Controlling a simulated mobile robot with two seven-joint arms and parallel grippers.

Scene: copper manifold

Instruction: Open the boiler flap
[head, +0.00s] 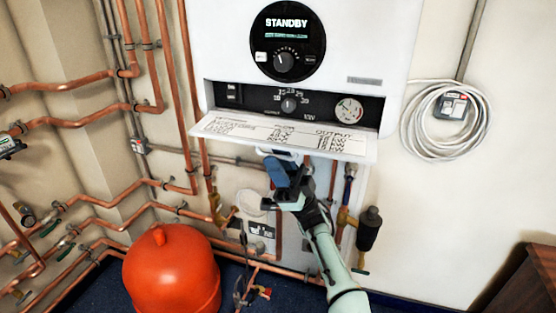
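The white boiler (335,42) hangs on the wall at the top centre of the head view. Its flap (275,137) is tilted down and outward, with a printed table on its upward face. The control panel behind it, with a knob (289,105) and a round gauge (348,109), is exposed. My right gripper (287,170) is just below the flap's front edge, near a small pale handle-like part (283,153). I cannot tell whether it touches the flap or whether its fingers are apart. My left gripper is out of view.
Copper pipes (70,120) run along the left wall and below the boiler. A red vessel (170,275) stands at the lower left. A black-capped valve (368,228) is right of my forearm. A coiled white cable (445,120) hangs on the right wall, with bare wall below.

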